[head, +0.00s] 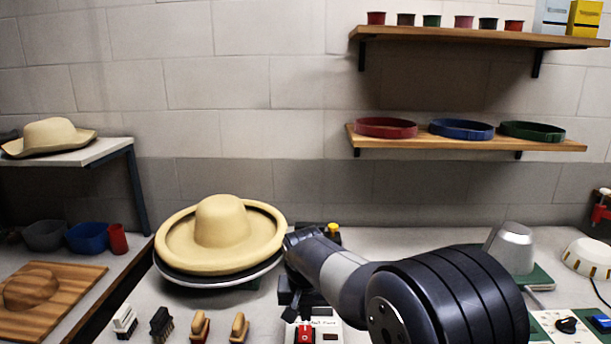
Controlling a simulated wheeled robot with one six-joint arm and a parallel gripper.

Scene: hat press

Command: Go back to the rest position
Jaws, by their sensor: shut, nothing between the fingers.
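My arm reaches in from the lower right and bends at a dark wrist. My gripper (296,300) appears as a dark shape below the wrist, small and partly hidden; it is shut and empty. It is close above a light panel with a red switch (305,334), and I cannot tell if it touches it. A cream hat (222,222) with a wide upturned brim sits on a round dark and white plate (190,283), just left of my wrist. A gap between wrist and brim is hard to judge.
Brushes (161,323) and wooden-handled tools (199,327) stand at the front. A metal block (512,247) and a white dome (590,258) stand right. A side table (100,150) holds another hat (50,136). Shelves (470,143) hang on the wall. The rear right counter is fairly clear.

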